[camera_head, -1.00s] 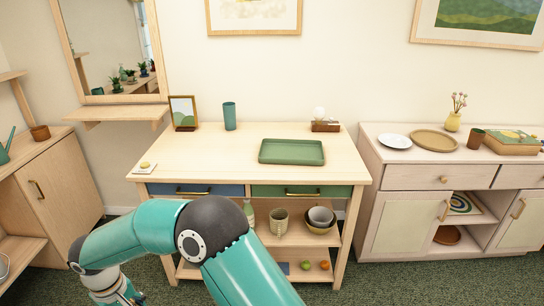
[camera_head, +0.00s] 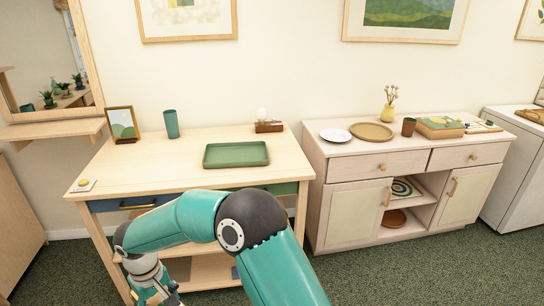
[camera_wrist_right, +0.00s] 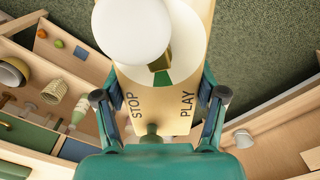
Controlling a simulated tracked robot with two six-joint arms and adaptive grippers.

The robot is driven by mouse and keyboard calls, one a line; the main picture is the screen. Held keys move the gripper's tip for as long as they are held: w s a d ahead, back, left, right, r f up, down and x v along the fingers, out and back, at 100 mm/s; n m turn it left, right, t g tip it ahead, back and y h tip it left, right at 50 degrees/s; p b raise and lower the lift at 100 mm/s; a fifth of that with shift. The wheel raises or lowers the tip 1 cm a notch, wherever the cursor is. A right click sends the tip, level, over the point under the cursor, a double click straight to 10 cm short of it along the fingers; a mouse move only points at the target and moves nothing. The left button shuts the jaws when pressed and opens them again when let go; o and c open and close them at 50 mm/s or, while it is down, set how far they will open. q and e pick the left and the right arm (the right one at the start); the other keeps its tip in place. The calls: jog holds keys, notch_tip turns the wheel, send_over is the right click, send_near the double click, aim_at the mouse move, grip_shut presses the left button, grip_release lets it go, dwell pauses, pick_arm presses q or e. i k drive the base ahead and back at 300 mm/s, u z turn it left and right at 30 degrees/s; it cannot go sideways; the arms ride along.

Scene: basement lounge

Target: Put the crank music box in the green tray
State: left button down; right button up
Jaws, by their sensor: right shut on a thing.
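The green tray (camera_head: 236,155) lies flat and empty on the wooden workbench top (camera_head: 185,174), in the head view. My right gripper (camera_wrist_right: 160,104) is shut on a pale wooden piece marked STOP and PLAY, seemingly the music box (camera_wrist_right: 157,112). A white round part and a small brass-coloured piece show on it; no crank is clear. In the head view my right arm bends across the bench front, with its hand low at the left, below the bench top. The held piece does not show there. My left gripper is not in view.
The bench also holds a picture frame (camera_head: 122,124), a teal cup (camera_head: 171,124), a small white card (camera_head: 82,185) and a brown block with a white ball (camera_head: 268,126). A pale sideboard (camera_head: 400,150) stands right. Bench top around the tray is clear.

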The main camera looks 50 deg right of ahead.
aim_at(243, 159)
jog(key=z, duration=0.8)
jog(key=i, duration=1)
jog(key=z, duration=0.1)
